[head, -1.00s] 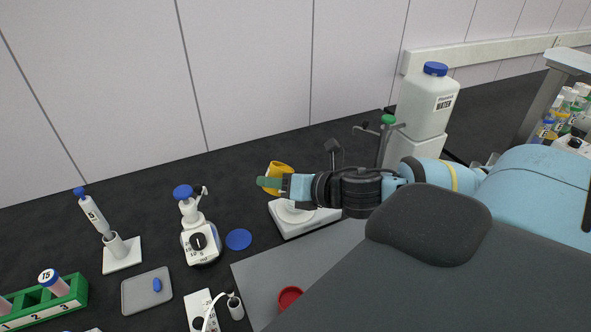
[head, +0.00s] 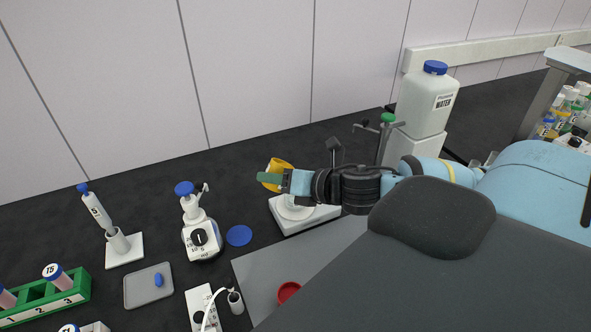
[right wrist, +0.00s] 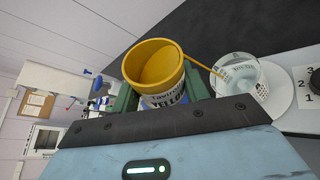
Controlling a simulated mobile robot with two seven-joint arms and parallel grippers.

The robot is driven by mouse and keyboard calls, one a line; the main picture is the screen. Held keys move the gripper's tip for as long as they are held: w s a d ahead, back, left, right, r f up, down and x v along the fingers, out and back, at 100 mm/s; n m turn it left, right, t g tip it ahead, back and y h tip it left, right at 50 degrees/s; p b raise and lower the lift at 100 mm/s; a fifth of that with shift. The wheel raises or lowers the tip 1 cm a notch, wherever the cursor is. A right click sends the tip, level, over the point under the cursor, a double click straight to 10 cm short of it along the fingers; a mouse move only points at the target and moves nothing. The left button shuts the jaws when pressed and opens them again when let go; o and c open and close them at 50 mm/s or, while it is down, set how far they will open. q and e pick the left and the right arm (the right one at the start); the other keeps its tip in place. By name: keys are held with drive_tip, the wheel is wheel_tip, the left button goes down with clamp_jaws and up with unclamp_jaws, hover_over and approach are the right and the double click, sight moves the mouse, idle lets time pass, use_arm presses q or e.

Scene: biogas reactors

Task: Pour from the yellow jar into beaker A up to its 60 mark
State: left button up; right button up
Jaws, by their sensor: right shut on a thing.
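The yellow jar (head: 281,168) is tilted, held above the white device's round plate. In the right wrist view, the jar (right wrist: 152,68) shows its open mouth and part of a label. My right gripper (head: 271,181) is shut on it, with green fingers on both sides of the jar (right wrist: 160,95). A thin orange-yellow strand (right wrist: 202,66) runs from the jar's rim to the mouth of a clear beaker (right wrist: 243,77). The beaker stands on the round plate; its marks and fill level are too small to read. My left gripper is out of view.
The white device (head: 304,222) stands beside a grey mat (head: 262,275) holding a red dish (head: 288,291). A stand (head: 385,145) and water container (head: 427,100) are behind my right arm.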

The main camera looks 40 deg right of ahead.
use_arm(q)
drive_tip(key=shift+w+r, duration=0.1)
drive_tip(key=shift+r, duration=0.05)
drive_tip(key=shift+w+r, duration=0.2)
use_arm(e)
drive_tip(key=shift+m, duration=0.3)
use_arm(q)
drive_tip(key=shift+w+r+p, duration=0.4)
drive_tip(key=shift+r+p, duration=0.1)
use_arm(e)
drive_tip(key=shift+r, duration=0.1)
idle(1.0)
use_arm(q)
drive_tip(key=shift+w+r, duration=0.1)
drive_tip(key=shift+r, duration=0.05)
use_arm(e)
drive_tip(key=shift+f+y, duration=0.2)
drive_tip(key=shift+y, duration=0.1)
idle(0.8)
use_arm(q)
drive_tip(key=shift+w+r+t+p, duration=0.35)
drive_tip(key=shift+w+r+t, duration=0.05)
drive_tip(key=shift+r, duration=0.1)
use_arm(e)
drive_tip(key=shift+r+m, duration=0.15)
drive_tip(key=shift+m, duration=0.15)
idle(0.4)
